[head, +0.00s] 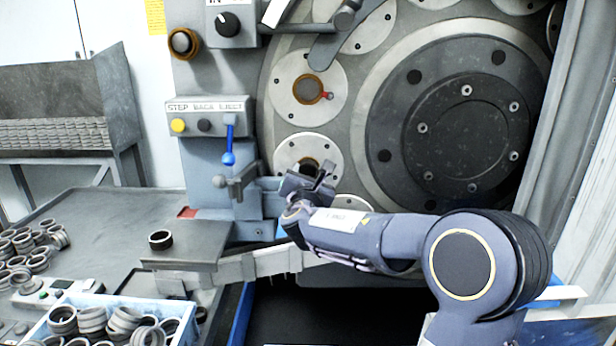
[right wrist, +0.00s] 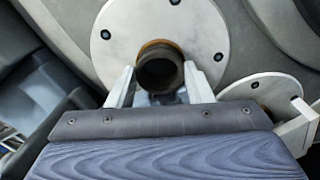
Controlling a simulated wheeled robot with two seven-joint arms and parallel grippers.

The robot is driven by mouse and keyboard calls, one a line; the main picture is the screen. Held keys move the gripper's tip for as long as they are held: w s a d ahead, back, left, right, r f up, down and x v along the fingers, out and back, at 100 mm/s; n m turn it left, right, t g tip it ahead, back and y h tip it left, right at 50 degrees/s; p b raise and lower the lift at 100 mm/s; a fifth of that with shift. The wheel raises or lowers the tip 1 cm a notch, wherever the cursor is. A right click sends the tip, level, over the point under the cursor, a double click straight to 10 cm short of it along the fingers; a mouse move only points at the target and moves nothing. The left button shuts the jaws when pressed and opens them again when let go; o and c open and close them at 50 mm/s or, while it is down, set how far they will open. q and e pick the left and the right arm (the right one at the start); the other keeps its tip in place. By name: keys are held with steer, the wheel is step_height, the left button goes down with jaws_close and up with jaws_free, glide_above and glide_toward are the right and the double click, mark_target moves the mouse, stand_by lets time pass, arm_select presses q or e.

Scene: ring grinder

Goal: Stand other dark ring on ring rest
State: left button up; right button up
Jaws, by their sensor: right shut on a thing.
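My right gripper (head: 314,178) is at the lower white disc (head: 290,150) of the big round plate. In the right wrist view its two pale fingers (right wrist: 160,88) are shut on a dark ring (right wrist: 160,70), one on each side. The ring sits in front of the brown-rimmed hole at the disc's centre; I cannot tell whether it is clear of the hole. The grey ring rest (head: 187,250) is a small flat plate at left centre. My left gripper is not in view.
A blue bin (head: 190,312) full of rings stands at the lower left, with several loose rings (head: 22,250) on the grey table beside it. A panel with buttons (head: 208,118) and a blue-knobbed lever (head: 229,158) stands just left of my right gripper. An upper disc (head: 308,88) has an orange-rimmed hole.

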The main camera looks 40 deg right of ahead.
steer(key=shift+a+f, duration=0.1)
steer(key=shift+f, duration=0.6)
steer(key=o, duration=0.7)
steer(key=shift+w+r, duration=0.1)
steer(key=shift+r, duration=0.2)
steer(key=shift+o, duration=0.4)
steer(key=o, duration=0.8)
